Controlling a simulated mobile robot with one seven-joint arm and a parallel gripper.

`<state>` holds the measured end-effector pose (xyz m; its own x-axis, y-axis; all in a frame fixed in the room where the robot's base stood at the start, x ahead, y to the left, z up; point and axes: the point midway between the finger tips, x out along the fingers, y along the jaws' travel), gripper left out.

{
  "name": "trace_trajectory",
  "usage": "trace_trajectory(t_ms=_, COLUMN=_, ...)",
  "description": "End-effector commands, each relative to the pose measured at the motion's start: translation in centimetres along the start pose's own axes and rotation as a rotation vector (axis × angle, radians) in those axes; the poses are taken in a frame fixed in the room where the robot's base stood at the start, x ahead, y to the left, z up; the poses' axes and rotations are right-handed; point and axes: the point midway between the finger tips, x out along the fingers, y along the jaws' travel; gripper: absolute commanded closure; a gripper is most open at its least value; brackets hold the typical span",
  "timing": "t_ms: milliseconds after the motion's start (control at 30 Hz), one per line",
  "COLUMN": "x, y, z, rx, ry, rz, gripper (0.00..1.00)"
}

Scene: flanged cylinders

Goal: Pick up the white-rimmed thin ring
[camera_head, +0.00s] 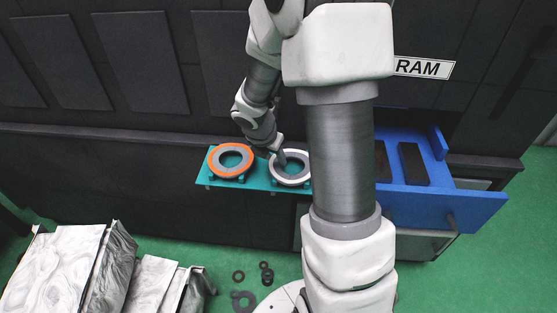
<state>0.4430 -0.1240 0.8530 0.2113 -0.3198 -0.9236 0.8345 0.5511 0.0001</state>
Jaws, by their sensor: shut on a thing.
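The white-rimmed thin ring (290,180) lies on the teal shelf (256,184), toward its right end, with a grey band inside the white rim. My gripper (282,160) reaches down onto the ring's upper left edge and is shut on it. The fingertips are small and partly hidden by my wrist. I cannot tell whether the ring is lifted off its supports. My own arm column hides what is just right of the ring.
An orange-rimmed ring (231,146) sits on the shelf just left. A blue open drawer (456,204) with dark slots is at the right. Several dark rings (243,301) lie on the green floor. Grey wrapped blocks (62,268) stand at lower left. A dark wall is behind.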

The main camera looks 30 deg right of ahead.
Motion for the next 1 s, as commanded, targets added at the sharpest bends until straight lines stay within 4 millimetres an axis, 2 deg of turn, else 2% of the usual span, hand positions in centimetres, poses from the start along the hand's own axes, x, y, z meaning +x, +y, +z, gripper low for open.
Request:
trace_trajectory(t_ms=267, x=-1.1, y=0.0, z=0.4, rx=0.001, ry=0.001, rz=-0.001, gripper=1.00)
trace_trajectory(t_ms=500, x=-4.4, y=0.1, z=1.9, rx=0.001, ry=-0.002, rz=0.002, gripper=1.00)
trace_trajectory(t_ms=800, x=-6.9, y=-6.0, z=5.3, rx=0.007, ry=-0.002, rz=-0.002, gripper=1.00)
trace_trajectory(t_ms=1000, x=-8.2, y=-9.2, z=7.1, rx=0.003, ry=-0.001, rz=-0.001, gripper=1.00)
